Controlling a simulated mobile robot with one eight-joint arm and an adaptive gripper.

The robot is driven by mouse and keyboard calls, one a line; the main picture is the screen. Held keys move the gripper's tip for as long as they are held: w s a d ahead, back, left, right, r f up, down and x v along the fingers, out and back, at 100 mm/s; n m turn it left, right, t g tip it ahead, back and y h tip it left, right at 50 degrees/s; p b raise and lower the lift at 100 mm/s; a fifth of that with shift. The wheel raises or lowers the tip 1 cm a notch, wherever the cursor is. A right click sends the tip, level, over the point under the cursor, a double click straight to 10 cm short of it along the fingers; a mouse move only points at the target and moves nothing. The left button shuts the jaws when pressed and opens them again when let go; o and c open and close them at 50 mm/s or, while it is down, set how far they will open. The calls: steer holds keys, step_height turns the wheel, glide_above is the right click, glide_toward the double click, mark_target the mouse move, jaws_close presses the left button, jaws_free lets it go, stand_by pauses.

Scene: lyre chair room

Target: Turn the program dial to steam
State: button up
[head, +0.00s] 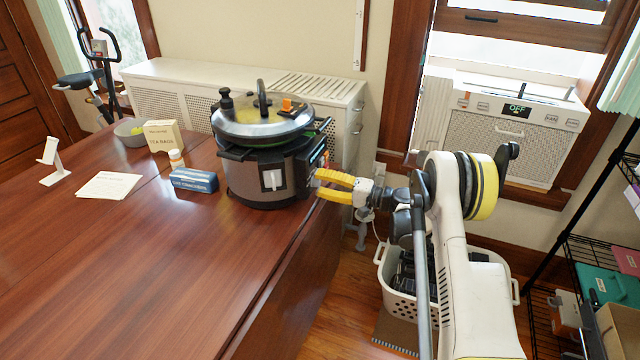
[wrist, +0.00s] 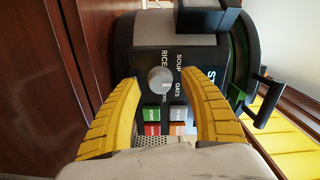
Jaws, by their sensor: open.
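The multicooker (head: 265,165) stands on the table near its right edge, its control panel facing my gripper (head: 319,183). In the wrist view the program dial (wrist: 160,80) is a small grey round knob on the black panel. I cannot tell which label the dial points to. My gripper (wrist: 159,78) is open, with one yellow fingertip on each side of the dial and visible gaps between.
Green, red, grey and orange buttons (wrist: 152,114) sit near the dial, between my fingers. A dark handle (wrist: 262,88) juts out at the right of the cooker. A white basket (head: 400,300) is on the floor.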

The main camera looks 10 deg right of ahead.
steer(key=v, duration=1.1)
steer(key=shift+s+d, duration=0.2)
steer(key=shift+d, duration=0.1)
steer(key=s+a+r+n+g+h, duration=0.1)
steer(key=s+a+r+g+h, duration=0.15)
steer(key=s+a+r, duration=0.35)
steer(key=s+a+r+g+h, duration=0.1)
steer(key=s+a+r+h, duration=0.25)
steer(key=a+r, duration=0.3)
steer(key=s+d+r+n+h, duration=0.1)
steer(key=s+n+h, duration=0.3)
steer(key=s, duration=2.1)
steer(key=d+h, duration=0.1)
steer(key=h, duration=0.3)
steer(key=shift+s+d+r+h, duration=0.15)
steer(key=shift+s+d+h, duration=0.05)
steer(key=shift+h, duration=0.1)
